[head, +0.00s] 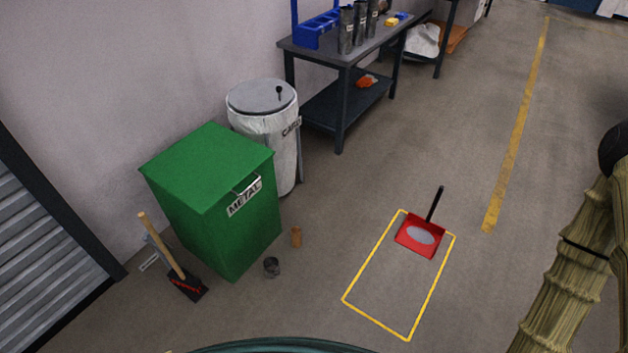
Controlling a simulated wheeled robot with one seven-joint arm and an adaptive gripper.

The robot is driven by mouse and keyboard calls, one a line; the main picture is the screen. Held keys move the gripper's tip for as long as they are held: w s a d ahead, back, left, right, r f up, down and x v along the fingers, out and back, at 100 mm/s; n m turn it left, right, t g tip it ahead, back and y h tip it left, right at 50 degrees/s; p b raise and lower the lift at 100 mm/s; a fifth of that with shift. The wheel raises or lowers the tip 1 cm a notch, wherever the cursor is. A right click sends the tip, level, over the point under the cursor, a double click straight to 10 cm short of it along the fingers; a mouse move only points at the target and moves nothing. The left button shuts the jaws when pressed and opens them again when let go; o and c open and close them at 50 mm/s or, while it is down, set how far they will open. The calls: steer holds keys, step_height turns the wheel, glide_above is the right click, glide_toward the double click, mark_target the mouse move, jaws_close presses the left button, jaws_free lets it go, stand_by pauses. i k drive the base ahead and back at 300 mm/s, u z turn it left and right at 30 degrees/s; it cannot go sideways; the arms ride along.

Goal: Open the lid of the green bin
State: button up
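The green bin (235,238) stands on the floor left of the middle, with a white "METAL" label on its front. Its flat green lid (207,163) is shut on top. A small handle (246,184) shows at the lid's front edge, just above the label. My gripper is not in view.
A white lidded bin (283,140) stands right behind the green one. A red dustpan (420,236) lies in a yellow floor outline. A workbench (330,55) is behind.

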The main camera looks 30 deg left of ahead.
mark_target(204, 167)
steer(key=z, duration=0.25)
steer(key=k, duration=0.85)
steer(key=u, duration=1.75)
steer(key=i, duration=0.5)
